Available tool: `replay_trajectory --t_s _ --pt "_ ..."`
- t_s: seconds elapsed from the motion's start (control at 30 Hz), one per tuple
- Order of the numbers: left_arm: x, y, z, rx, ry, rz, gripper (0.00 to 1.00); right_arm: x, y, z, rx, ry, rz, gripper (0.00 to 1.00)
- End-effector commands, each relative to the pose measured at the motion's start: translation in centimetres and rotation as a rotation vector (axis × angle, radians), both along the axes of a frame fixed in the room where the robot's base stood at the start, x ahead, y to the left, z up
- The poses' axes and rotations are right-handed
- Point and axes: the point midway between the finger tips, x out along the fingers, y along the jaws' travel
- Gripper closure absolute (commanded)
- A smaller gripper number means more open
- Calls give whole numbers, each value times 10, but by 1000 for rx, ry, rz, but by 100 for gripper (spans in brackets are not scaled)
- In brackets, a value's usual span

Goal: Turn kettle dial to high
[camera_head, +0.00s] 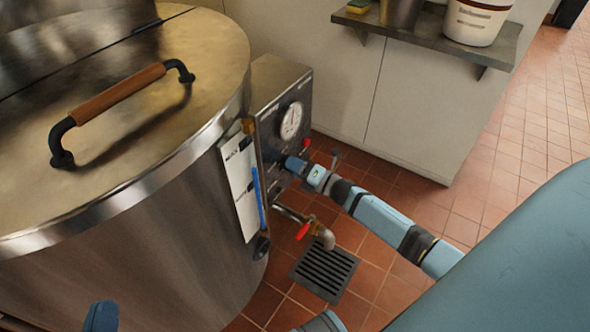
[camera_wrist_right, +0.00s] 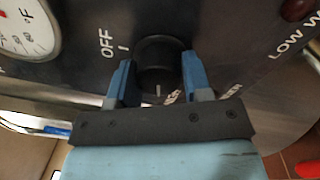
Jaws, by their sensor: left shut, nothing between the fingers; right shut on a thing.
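The kettle (camera_head: 170,250) is a large metal drum with a lid and a brown-handled bar. Its dark control panel (camera_head: 270,85) faces right and carries a white gauge (camera_head: 291,120). The dial (camera_wrist_right: 160,52) is a round black knob, and a pale mark on it points down in the right wrist view. "OFF" is printed to its upper left; labels below it are partly hidden by my gripper. My right gripper (camera_wrist_right: 157,75) is shut on the dial, one blue finger on each side; it also shows in the head view (camera_head: 291,163). My left gripper (camera_head: 102,317) is shut and empty, barely in view at the bottom left.
A tap (camera_head: 322,236) with a red handle sticks out below the panel, above a floor drain (camera_head: 324,272). A white card (camera_head: 240,187) hangs on the kettle's side. A shelf (camera_head: 430,34) with a bucket (camera_head: 477,20) is at the top right. A red lamp (camera_wrist_right: 297,9) is near the dial.

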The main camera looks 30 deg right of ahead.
Motion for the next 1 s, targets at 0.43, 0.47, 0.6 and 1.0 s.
replay_trajectory --t_s 0.43,0.47,0.6,1.0 --pt "-3 -6 27 -69 -121 -29 100 0 0 -1 -211 -88 2 78" --pt "-3 -6 28 -72 -125 -30 100 0 0 -1 -217 -90 1 78" --pt "-3 -8 30 -79 -133 -33 100 0 0 0 -236 -98 1 78" --pt "-2 -9 32 -82 -138 -33 100 0 0 0 -243 -100 1 78"
